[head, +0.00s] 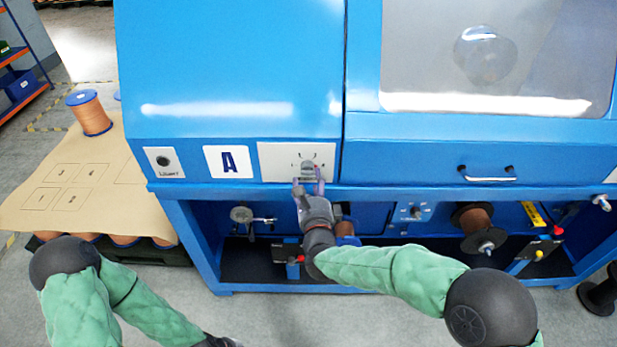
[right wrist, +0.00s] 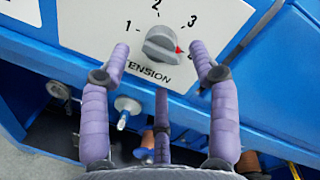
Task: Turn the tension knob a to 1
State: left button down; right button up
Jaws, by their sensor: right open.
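In the right wrist view the knob (right wrist: 161,43) has a red pointer toward the right, just below the 3, near a mark mostly hidden by a finger. The numbers 1, 2 and 3 and the word TENSION show. My right gripper (head: 308,184) is open, its purple fingers just below and at either side of the knob; the right wrist view shows the gripper (right wrist: 160,50) too. I cannot tell whether they touch it. My left gripper is out of view.
The blue machine (head: 230,60) fills the middle. Below its panel are a copper spool (head: 474,218), a small dial (head: 412,212) and fittings. A door handle (head: 487,174) is at right. A brown board (head: 85,185) with an orange spool (head: 90,114) stands at left.

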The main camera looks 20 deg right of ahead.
aim_at(308, 174)
jog(key=shift+w+d+b, duration=0.2)
jog(key=shift+w+b, duration=0.05)
jog(key=shift+w, duration=0.75)
jog(key=shift+w+d+b, duration=0.15)
jog(key=shift+w+b, duration=0.05)
jog(key=shift+w, duration=0.8)
jog(key=c, duration=1.1)
